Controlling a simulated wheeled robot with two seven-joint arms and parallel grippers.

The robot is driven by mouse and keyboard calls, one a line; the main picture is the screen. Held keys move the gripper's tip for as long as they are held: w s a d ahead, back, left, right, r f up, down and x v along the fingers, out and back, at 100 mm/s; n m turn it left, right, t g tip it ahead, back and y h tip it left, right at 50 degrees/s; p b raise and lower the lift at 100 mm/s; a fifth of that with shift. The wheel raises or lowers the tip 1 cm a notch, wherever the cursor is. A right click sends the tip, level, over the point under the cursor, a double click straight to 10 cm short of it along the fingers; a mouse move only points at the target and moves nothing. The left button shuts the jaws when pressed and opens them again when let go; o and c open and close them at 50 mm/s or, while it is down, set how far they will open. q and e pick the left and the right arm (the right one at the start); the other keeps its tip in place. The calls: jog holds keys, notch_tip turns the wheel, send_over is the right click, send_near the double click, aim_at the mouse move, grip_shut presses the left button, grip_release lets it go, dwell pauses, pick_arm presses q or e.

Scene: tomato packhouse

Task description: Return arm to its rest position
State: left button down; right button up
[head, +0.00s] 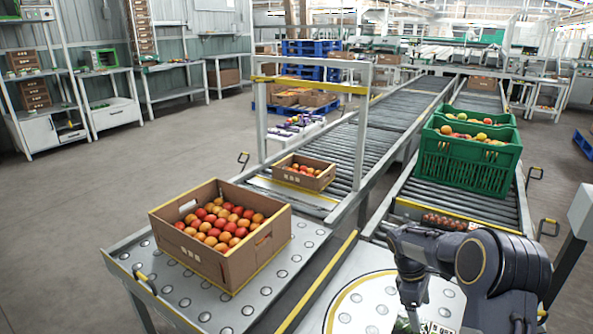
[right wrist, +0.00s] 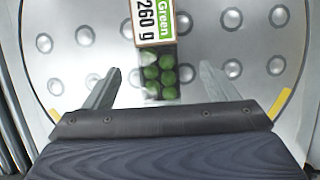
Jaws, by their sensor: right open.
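My right arm (head: 480,265) comes in from the lower right, its wrist bent down over a round turntable plate (head: 350,313) with a yellow ring. In the right wrist view my right gripper (right wrist: 160,70) is open, its two fingers apart. A punnet of green fruit (right wrist: 160,75) with a white and green "Green 260 g" label lies on the studded metal plate, showing between the fingers. I see clear space on both sides of it, and nothing is gripped. In the head view the fingers are not clearly visible. My left gripper is not in view.
A cardboard box of tomatoes (head: 275,235) stands on the ball table at left. A smaller box (head: 322,182) sits on the roller conveyor behind. Green crates (head: 465,172) stand on the right conveyor, with a red tomato pack (head: 445,222) before them. A grey post (head: 574,235) stands right of my arm.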

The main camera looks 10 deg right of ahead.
jog(key=s+a+r+m+t+y, duration=0.2)
jog(key=s+a+r+m, duration=0.15)
jog(key=s+r, duration=0.4)
jog(key=s+a+r+m+t+y, duration=0.35)
jog(key=s+a, duration=0.35)
jog(key=s, duration=0.3)
jog(key=s+a+r+m+t+y, duration=0.2)
jog(key=s+a+r+m+t, duration=0.15)
jog(key=s+a, duration=0.55)
notch_tip(320, 180, up, 19)
jog(key=d+p, duration=0.1)
jog(key=p, duration=1.7)
jog(key=shift+s+d+m+g+p, duration=0.15)
jog(key=shift+s+m+g+p, duration=0.15)
jog(key=shift+m+p, duration=0.15)
jog(key=shift+f+h, duration=0.1)
jog(key=shift+h, duration=0.15)
